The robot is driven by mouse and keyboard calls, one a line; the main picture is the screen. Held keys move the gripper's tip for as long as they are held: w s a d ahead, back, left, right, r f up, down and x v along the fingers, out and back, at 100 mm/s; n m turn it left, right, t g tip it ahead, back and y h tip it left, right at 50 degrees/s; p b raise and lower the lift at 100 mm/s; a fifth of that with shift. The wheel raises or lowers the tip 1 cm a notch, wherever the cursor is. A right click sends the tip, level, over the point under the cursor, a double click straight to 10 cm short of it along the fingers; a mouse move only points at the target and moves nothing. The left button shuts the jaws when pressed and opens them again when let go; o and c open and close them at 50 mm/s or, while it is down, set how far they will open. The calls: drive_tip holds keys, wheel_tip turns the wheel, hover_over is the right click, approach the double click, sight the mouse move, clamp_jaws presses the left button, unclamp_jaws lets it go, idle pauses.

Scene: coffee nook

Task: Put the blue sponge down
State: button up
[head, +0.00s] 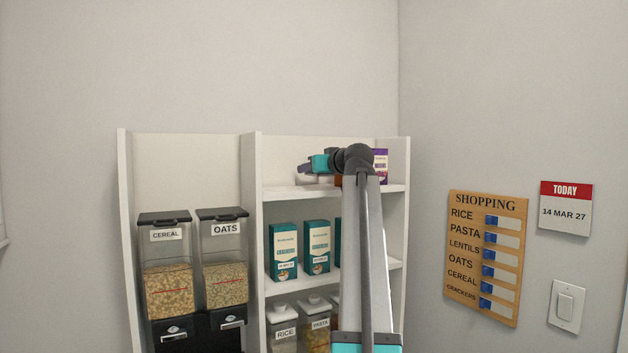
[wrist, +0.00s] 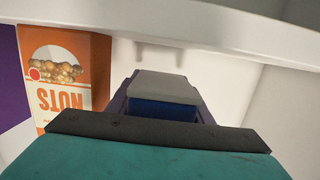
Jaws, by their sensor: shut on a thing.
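My gripper (head: 306,168) is over the top shelf of the white unit in the head view, reaching toward the left. In the wrist view it is shut on the blue sponge (wrist: 165,108), which shows as a blue block below a grey face. The dark jaw and teal gripper body hide part of it. The sponge cannot be made out clearly in the head view. I cannot tell whether it touches the shelf.
An orange NUTS box (wrist: 65,70) appears upside down left of the sponge in the wrist view, with a purple box (head: 381,163) nearby. The white shelving unit (head: 257,230) holds teal boxes (head: 283,250) and the cereal dispenser (head: 166,280) lower down.

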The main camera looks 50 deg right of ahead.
drive_tip(key=shift+f+p, duration=0.45)
drive_tip(key=shift+f, duration=1.25)
drive_tip(key=shift+f, duration=0.15)
drive_tip(key=o, duration=1)
drive_tip(key=shift+r, duration=0.2)
drive_tip(key=b+v, duration=0.2)
drive_tip(key=v, duration=1)
drive_tip(key=shift+s, duration=0.1)
